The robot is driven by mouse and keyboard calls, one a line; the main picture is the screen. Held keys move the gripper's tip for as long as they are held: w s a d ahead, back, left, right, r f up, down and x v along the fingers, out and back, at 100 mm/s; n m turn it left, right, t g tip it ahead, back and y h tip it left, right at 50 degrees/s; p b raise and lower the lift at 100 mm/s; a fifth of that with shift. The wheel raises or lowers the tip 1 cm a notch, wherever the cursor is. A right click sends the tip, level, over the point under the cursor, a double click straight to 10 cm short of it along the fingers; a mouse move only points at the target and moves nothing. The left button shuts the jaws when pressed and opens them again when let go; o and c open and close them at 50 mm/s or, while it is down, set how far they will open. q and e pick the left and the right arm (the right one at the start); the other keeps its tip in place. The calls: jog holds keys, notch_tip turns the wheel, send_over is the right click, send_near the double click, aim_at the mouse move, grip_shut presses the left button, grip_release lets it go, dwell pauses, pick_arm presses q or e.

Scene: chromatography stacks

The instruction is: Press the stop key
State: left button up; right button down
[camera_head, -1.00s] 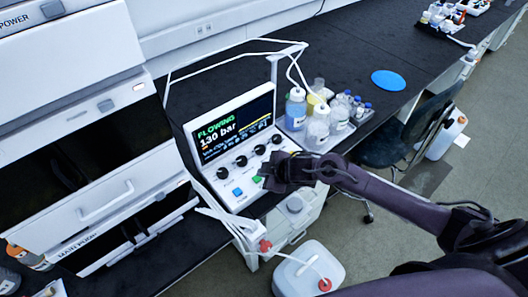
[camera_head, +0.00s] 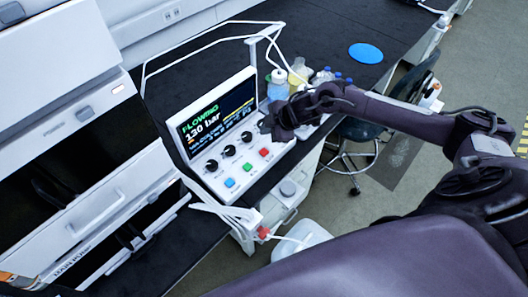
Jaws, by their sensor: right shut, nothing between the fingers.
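The white control panel (camera_head: 215,192) stands on the black bench, its screen (camera_head: 222,116) reading "FLOWING" and "130 bar". Below a row of dark knobs (camera_head: 229,151) are three square keys: a blue key (camera_head: 229,183), a green key (camera_head: 247,167) and a red key (camera_head: 264,152). Their labels are too small to read. My right gripper (camera_head: 268,127) is shut and empty. It shows just above the red key in the picture, over the panel's right end, and hides part of the knob row there. I cannot tell its height above the panel. My left gripper is out of view.
Bottles (camera_head: 278,86) with tubing stand right of the panel, partly behind my right arm. White instrument stacks (camera_head: 105,205) fill the left. A white jug (camera_head: 300,242) sits below the bench edge. The bench around the blue disc (camera_head: 366,53) is clear.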

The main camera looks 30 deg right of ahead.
jog(key=b, duration=0.6)
send_over(266, 152)
notch_tip(266, 152, down, 7)
jog(key=shift+f, duration=0.45)
dwell(1.1)
jog(key=shift+f+b, duration=0.3)
jog(key=shift+f, duration=0.15)
jog(key=shift+f+b, duration=0.35)
jog(key=shift+f, duration=0.15)
dwell(0.7)
dwell(0.3)
jog(key=shift+r+p, duration=0.95)
jog(key=shift+p, duration=0.05)
